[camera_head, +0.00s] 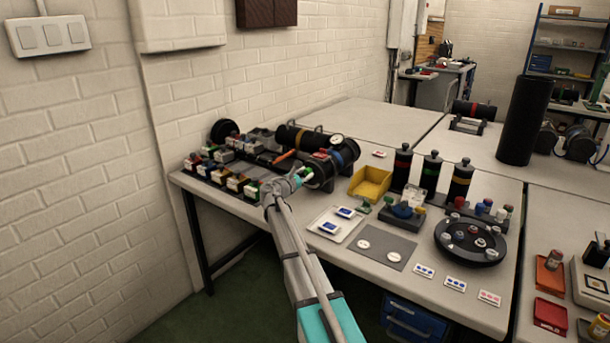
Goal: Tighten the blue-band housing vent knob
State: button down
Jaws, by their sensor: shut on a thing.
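The blue-band housing (346,150) is a dark cylinder lying on the bench at the back left, with a blue band near its flanged front end. A white-faced gauge (337,138) stands on top of it. My gripper (299,179) is at the left side of the housing's front end. It is shut on a small part there, which appears to be the vent knob. The knob is mostly hidden by the fingers and too small to make out clearly.
A rack of small coloured parts (222,178) lies left of my gripper. A yellow bin (370,182) stands right of the housing, with upright colour-banded cylinders (431,174) beyond it. A white tray (319,231), grey mat (398,253) and round black carousel (470,257) are nearer.

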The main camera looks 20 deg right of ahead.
jog(key=m, duration=0.3)
jog(key=shift+m, duration=0.3)
jog(key=m, duration=0.4)
jog(key=shift+m, duration=0.3)
jog(key=m, duration=0.4)
jog(key=shift+m, duration=0.3)
jog(key=m, duration=0.4)
jog(key=shift+m, duration=0.3)
jog(key=m, duration=1.3)
jog(key=shift+m, duration=0.3)
jog(key=m, duration=0.4)
